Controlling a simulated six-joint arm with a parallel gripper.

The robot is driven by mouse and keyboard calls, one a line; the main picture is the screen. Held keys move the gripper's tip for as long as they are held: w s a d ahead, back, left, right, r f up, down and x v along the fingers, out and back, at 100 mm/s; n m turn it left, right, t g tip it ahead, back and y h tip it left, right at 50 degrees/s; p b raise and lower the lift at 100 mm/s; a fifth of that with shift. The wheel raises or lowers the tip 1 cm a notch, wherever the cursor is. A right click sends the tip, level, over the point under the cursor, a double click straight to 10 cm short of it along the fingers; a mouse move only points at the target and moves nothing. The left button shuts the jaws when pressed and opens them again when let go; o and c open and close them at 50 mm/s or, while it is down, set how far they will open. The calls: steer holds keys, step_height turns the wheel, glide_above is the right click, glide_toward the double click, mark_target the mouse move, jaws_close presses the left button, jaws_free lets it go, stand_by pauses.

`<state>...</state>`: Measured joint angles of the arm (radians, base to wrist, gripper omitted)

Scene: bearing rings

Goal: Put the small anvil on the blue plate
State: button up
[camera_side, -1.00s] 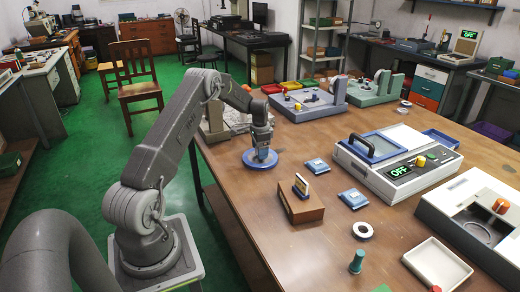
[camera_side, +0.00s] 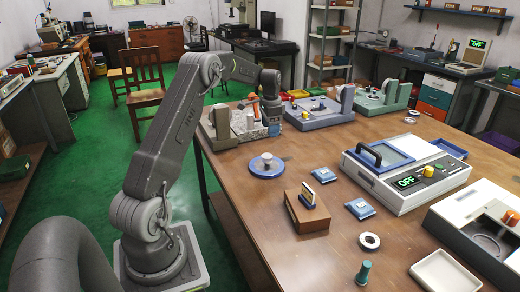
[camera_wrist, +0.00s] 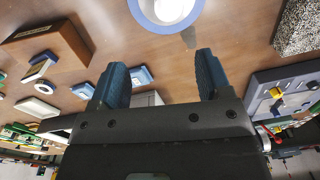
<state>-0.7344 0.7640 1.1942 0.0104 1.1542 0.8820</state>
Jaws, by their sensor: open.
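The blue plate (camera_side: 257,173) is a round disc lying flat on the wooden table, left of the middle in the side view. A small silver, knob-topped piece (camera_side: 267,159), which looks like the small anvil, stands upright on it near its middle. In the wrist view the plate's blue rim (camera_wrist: 139,17) is cut by the top edge, with a pale round shape (camera_wrist: 170,9) inside it. My gripper (camera_wrist: 160,75) is open, with nothing between its two dark fingers. In the side view my gripper (camera_side: 272,128) is behind and above the plate, apart from it.
A grey fixture (camera_side: 222,128) and a blue-grey fixture (camera_side: 318,118) stand close to my gripper. Bare table surrounds the plate.

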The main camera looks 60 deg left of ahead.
steer(key=s+d+r+t, duration=0.1)
steer(key=s+d+r, duration=0.1)
steer(key=d+r, duration=0.45)
steer(key=s+d+r+t, duration=0.1)
steer(key=s+d+r, duration=0.25)
steer(key=d, duration=0.65)
steer(key=s+d+r+t, duration=0.1)
steer(key=d+r, duration=0.4)
steer(key=d, duration=0.4)
steer(key=s+d+f+n+t, duration=0.1)
steer(key=s+d+f+t, duration=0.1)
steer(key=s+d, duration=1.1)
steer(key=s, duration=0.4)
steer(key=shift+s+n, duration=0.2)
steer(key=shift+n, duration=0.2)
